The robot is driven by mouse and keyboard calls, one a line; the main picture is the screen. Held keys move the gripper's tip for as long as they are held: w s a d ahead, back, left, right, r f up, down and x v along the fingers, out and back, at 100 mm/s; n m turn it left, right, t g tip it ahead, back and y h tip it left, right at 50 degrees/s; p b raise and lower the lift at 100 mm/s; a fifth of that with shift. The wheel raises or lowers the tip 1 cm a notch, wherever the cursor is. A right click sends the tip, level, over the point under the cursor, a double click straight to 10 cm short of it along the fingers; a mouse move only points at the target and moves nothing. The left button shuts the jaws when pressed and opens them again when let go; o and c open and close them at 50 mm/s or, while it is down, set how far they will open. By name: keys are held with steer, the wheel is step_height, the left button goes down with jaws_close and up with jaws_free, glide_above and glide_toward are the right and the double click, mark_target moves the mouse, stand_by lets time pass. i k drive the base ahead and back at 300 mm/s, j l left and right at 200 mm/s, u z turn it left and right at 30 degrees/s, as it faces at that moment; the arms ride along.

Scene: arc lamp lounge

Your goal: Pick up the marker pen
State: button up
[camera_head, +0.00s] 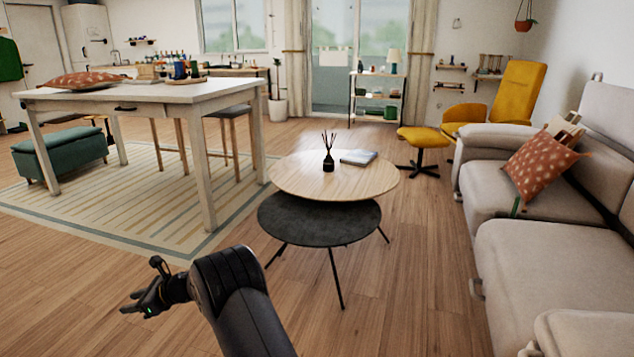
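I cannot make out a marker pen for certain. A small thin green thing (516,207) stands out at the front edge of the beige sofa seat, by the lower corner of an orange patterned cushion (541,166); it may be the pen, but it is too small to tell. My gripper (127,301) is at the lower left, above the wood floor and far from the sofa. Its two fingers look apart, with nothing visible between them.
A lower dark round table (318,222) stands in front. A white table (180,92) is at left. The sofa (560,265) lines the right; floor between is clear.

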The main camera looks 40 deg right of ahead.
mark_target(517, 199)
steer(key=i+l+z, duration=0.1)
steer(key=i+z, duration=0.45)
steer(key=z, duration=0.25)
steer(key=i+z, duration=0.4)
steer(key=i+j+z, duration=0.15)
steer(key=z, duration=0.25)
steer(key=i+l+z, duration=0.2)
steer(key=i+z, duration=0.15)
steer(key=z, duration=0.15)
steer(key=i+z, duration=0.75)
steer(key=z, duration=0.2)
steer(key=i+j+z, duration=0.3)
steer(key=z, duration=0.15)
steer(key=i, duration=0.05)
